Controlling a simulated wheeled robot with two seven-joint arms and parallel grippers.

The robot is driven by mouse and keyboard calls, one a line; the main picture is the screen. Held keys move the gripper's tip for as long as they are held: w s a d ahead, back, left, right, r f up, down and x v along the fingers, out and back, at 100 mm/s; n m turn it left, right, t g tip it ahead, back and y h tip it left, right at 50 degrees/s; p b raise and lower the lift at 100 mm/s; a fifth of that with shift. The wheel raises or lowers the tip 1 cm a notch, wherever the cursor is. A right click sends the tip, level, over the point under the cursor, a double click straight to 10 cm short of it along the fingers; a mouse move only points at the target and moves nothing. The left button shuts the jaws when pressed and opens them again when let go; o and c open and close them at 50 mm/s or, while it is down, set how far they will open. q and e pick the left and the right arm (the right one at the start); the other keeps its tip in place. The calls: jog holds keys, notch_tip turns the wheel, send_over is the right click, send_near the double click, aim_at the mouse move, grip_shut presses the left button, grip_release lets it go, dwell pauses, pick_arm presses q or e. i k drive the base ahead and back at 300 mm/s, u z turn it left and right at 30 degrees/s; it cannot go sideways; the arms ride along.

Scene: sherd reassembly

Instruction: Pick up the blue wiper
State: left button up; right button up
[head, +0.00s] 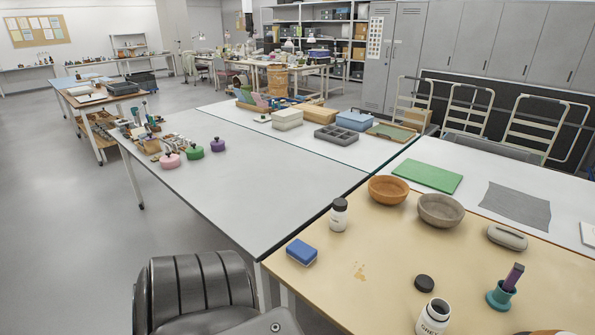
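A small blue block with a pale lower layer (301,251), which looks like the blue wiper, lies flat near the left edge of the tan-topped table (325,275). Nothing touches it and nothing covers it. Neither of my grippers is in the head view.
A white bottle with a dark cap (338,216) stands behind the wiper. An open white jar (433,317), its black lid (424,283) and a teal holder (500,295) are to the right. Two bowls, orange (388,189) and grey (440,210), stand farther back. Tabletop around the wiper is clear.

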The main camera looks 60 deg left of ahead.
aim_at(299, 250)
jog(key=u, duration=0.6)
jog(key=i, duration=0.8)
jog(key=u, duration=0.65)
